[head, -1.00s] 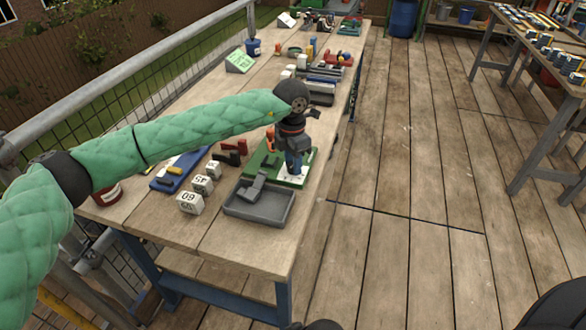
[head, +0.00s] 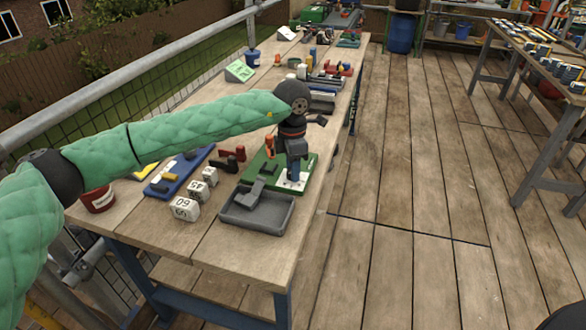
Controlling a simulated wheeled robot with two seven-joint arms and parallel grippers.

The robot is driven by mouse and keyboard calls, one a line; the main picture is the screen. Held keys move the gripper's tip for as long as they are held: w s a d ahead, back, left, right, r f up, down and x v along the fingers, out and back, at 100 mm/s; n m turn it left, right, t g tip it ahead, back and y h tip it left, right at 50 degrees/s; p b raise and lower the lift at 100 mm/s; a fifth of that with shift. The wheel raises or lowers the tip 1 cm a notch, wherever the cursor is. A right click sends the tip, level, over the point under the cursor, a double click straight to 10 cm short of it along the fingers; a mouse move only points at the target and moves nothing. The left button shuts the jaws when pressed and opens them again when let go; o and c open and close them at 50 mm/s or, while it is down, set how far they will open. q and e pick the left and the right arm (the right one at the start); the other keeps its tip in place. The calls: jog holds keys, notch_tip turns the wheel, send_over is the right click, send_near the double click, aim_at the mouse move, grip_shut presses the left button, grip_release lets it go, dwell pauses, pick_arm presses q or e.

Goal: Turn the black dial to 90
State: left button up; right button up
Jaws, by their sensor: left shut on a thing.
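My left gripper (head: 294,172) points down over the green board (head: 258,168) on the workbench. It is shut at a white plate (head: 287,186) on the board's right part. The black dial itself cannot be made out; the gripper covers that spot, and the jaws appear closed on it. Any scale marks or pointer are too small or hidden to read. A grey lever-like piece (head: 256,190) lies between the board and the grey tray. My right gripper is not in view.
A grey tray (head: 283,221) sits at the bench's front edge. White number blocks, one reading 60 (head: 184,208), stand to its left. A blue board (head: 180,170), a red-brown tub (head: 97,198) and several tools lie around.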

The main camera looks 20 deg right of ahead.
pick_arm(q)
jog(key=o, duration=1)
jog(key=shift+c, duration=0.2)
jog(key=shift+r, duration=0.3)
jog(key=shift+w+r+b, duration=0.2)
jog(key=shift+r+b, duration=0.35)
jog(key=shift+r, duration=3.05)
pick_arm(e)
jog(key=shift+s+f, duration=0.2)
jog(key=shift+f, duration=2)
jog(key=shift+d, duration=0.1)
